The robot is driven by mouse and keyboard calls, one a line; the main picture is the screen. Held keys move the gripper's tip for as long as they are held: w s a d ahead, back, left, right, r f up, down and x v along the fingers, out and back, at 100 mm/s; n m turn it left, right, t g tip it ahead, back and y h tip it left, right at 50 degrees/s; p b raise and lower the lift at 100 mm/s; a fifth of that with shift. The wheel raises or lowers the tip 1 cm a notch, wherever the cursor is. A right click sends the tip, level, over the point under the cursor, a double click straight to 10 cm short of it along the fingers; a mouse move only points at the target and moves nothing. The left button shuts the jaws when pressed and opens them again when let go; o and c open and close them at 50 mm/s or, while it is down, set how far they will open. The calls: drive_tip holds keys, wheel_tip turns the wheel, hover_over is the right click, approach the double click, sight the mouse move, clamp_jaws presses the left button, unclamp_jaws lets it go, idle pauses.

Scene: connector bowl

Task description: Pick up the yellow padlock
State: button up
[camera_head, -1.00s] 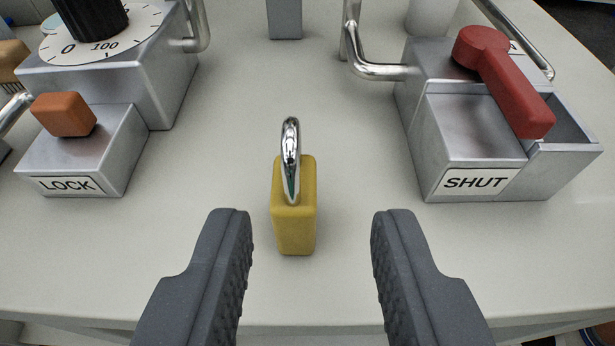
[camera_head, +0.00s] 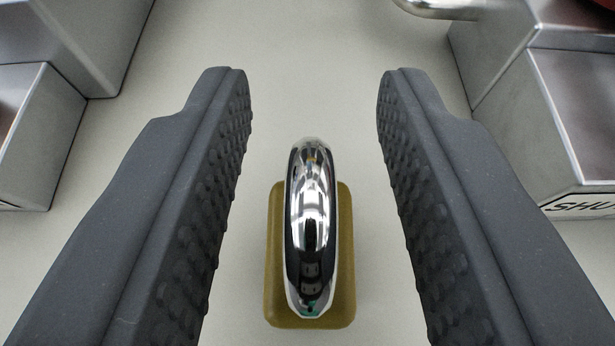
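The yellow padlock (camera_head: 276,272) stands on the pale surface with its shiny metal shackle (camera_head: 312,225) pointing up toward the camera. My gripper (camera_head: 312,75) is open, with one dark grey ridged finger on each side of the padlock. There is a visible gap between each finger and the padlock in the picture. The fingertips reach past the padlock toward the far side. The exact height of the fingers relative to the padlock body is hard to tell.
A metal box (camera_head: 575,110) with a partly visible SHUT label stands at the right, close beside the right finger. A metal box (camera_head: 35,135) stands at the left. A metal handle (camera_head: 440,9) shows at the top right.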

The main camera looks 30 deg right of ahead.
clamp_jaws()
drive_tip(key=shift+r, duration=0.1)
